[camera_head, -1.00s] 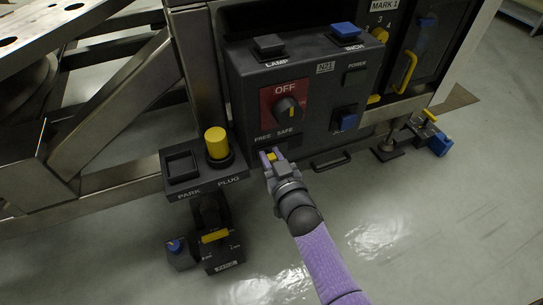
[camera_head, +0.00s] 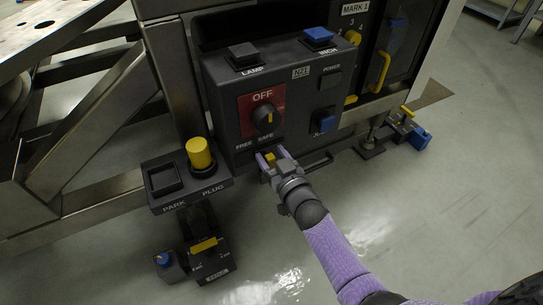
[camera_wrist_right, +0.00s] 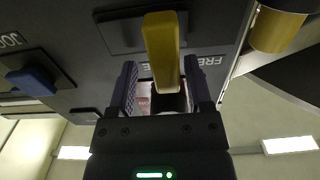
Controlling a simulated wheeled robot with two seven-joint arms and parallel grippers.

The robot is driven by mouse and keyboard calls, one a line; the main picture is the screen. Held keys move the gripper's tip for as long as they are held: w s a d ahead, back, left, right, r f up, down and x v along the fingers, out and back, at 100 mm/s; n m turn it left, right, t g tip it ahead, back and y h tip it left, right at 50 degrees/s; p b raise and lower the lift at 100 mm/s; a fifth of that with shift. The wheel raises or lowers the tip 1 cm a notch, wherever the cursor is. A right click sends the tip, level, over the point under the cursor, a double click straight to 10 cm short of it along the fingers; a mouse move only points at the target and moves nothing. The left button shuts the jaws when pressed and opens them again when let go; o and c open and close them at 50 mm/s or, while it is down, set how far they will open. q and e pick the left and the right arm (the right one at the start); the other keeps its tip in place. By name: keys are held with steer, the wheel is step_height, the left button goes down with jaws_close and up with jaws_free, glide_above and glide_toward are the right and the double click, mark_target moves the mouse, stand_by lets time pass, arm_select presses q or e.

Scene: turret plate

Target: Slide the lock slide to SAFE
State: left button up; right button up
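The lock slide's yellow tab (camera_head: 270,157) sits at the lower edge of the dark control box, below the FREE and SAFE labels. It stands nearer the SAFE label than FREE. My right gripper (camera_head: 267,158) has its purple fingers on either side of the tab. In the right wrist view the tab (camera_wrist_right: 163,50) lies between the fingers (camera_wrist_right: 160,88), with a gap on the left and the right finger close to it. I cannot tell if that finger touches. My left gripper is not in view.
The OFF knob (camera_head: 267,118) is above the slide, and a blue JOG button (camera_head: 324,121) is to its right. A yellow plug (camera_head: 199,153) stands on the PARK/PLUG bracket (camera_head: 190,188) at left. A black handle (camera_head: 318,163) is below the box. Open floor lies in front.

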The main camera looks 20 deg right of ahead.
arm_select(q)
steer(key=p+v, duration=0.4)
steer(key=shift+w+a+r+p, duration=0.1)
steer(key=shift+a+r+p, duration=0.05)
steer(key=shift+p, duration=0.25)
arm_select(e)
steer(key=s, duration=1)
steer(key=shift+d, duration=0.15)
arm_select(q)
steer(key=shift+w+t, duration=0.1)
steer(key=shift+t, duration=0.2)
